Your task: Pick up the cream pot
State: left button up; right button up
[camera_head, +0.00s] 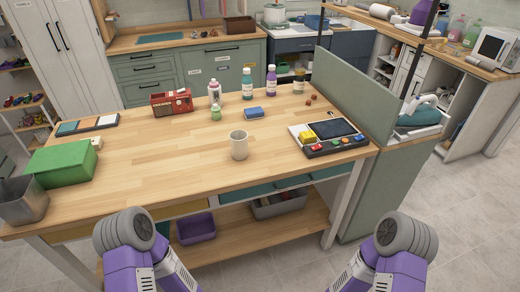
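A cream pot (239,146), a plain round vessel with an open top, stands upright on the wooden table (155,155). It is near the middle of the tabletop, towards the front edge. Nothing touches it and nothing hides it. Parts of my two purple and grey arms show at the bottom of the view, below the table's front edge. Neither of my grippers is in view.
A tablet-like device (335,134) lies to the right, by a green panel (350,92). A green box (63,166) stands left. The tabletop around the pot is clear.

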aim_at(238, 138)
jog(key=z, duration=0.9)
jog(key=i, duration=0.75)
jog(key=u, duration=1.15)
